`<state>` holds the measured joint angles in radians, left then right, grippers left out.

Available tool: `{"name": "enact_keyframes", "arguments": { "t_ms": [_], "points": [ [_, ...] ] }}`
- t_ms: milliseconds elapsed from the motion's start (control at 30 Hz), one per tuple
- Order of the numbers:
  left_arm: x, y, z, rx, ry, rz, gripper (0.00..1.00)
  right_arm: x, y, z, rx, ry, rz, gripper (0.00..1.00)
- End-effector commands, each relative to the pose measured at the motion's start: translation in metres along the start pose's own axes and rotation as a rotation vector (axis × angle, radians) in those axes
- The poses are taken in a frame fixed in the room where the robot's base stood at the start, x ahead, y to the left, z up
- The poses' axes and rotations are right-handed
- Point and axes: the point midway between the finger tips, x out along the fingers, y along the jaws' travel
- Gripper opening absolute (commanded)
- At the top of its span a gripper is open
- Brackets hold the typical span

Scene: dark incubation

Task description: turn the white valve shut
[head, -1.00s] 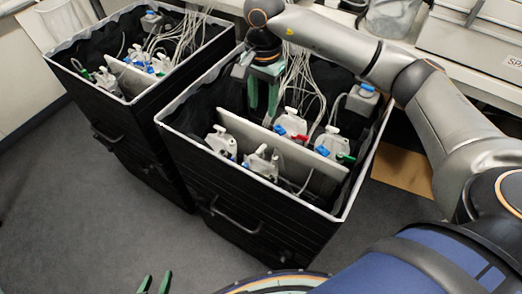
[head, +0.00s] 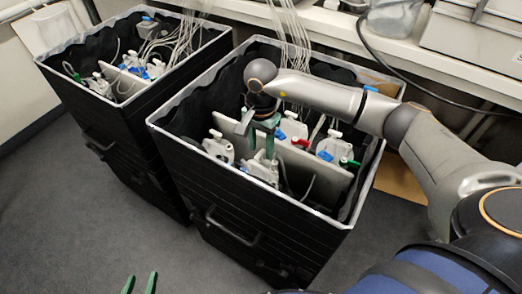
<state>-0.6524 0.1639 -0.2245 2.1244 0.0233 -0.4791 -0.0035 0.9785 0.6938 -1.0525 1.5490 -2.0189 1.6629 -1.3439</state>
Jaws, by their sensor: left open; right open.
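The front black box (head: 250,215) holds several white valve-topped units on both sides of a grey divider (head: 315,165). One white unit (head: 217,148) stands at the left. Another white unit (head: 259,170) stands in front of the divider, partly behind my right gripper's fingers. I cannot tell which part is the white valve or how it is turned. My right gripper (head: 262,154) reaches down into the box, green fingers apart, tips close to the second unit. Contact cannot be told. My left gripper (head: 140,284) shows only two green fingertips at the bottom edge, apart and empty.
Behind the divider are units with red (head: 301,141) and blue and green (head: 347,162) parts. A second black box (head: 120,130) stands at the left. Pale tubes (head: 291,30) hang into the front box. A white bench (head: 345,35) runs behind. Grey floor is clear in front.

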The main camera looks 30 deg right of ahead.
Motion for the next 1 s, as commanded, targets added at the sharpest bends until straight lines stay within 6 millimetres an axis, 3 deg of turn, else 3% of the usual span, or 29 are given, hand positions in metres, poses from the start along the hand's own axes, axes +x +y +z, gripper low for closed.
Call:
{"name": "enact_keyframes", "arguments": {
  "t_ms": [133,467,900,1000],
  "points": [
    [0.0005,-0.001,-0.0108,0.011,0.044,-0.003,0.5,0.0136,0.0002,0.0003,-0.001,-0.001,0.001,0.48],
    [0.0002,-0.0008,-0.0136,0.014,0.054,-0.004,0.5,0.0163,-0.0002,0.0001,-0.001,0.0,-0.001,0.48],
    [0.0003,-0.0007,-0.0131,0.013,0.052,-0.003,0.5,0.016,-0.0001,0.0001,-0.001,0.0,0.0,0.0],
    [0.0003,-0.0006,-0.013,0.013,0.052,-0.003,0.5,0.0159,-0.0002,0.0,-0.001,0.0,-0.001,0.0]
  ]
}}
